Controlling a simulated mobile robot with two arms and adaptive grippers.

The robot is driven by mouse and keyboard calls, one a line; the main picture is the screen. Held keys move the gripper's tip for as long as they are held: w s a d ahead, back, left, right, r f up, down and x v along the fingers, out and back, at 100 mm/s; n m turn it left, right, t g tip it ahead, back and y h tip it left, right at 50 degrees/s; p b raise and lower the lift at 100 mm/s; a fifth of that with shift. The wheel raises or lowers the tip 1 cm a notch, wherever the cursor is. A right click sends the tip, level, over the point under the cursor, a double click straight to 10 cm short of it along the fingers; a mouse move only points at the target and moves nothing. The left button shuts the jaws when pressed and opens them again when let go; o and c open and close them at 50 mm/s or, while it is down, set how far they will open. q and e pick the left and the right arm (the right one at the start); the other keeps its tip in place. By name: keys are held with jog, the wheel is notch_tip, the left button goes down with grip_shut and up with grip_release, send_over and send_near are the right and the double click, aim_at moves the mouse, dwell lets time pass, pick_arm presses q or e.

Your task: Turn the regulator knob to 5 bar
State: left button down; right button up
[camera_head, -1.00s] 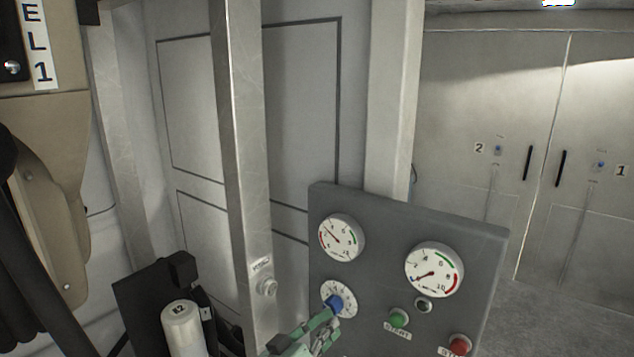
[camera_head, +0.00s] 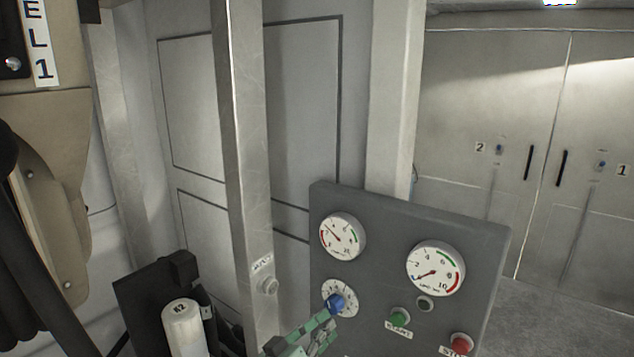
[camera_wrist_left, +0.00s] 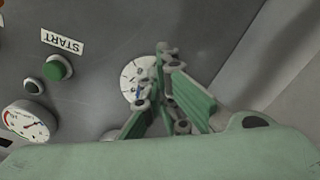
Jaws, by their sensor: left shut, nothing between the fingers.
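The blue regulator knob (camera_head: 335,303) sits at the centre of a white scale dial (camera_head: 346,291) on the grey control panel (camera_head: 385,268). The small pressure gauge (camera_head: 342,236) above it has its needle pointing to the upper left; its numbers are too small to read surely. My left gripper (camera_head: 324,322) is shut and empty, just below and left of the knob. In the left wrist view its fingers (camera_wrist_left: 165,55) come together in front of the dial (camera_wrist_left: 134,72) and hide most of the knob. Contact with the knob cannot be told. My right gripper is not in view.
A larger gauge (camera_head: 436,268), a green START button (camera_head: 399,317) and a red button (camera_head: 462,343) share the panel. A metal post (camera_head: 243,180) stands left of it. A white cylinder (camera_head: 183,330) on a black bracket is at the lower left.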

pick_arm(q)
jog(key=p+v, duration=0.2)
jog(key=v, duration=0.3)
jog(key=shift+s+a+p, duration=0.2)
jog(key=shift+s+p, duration=0.2)
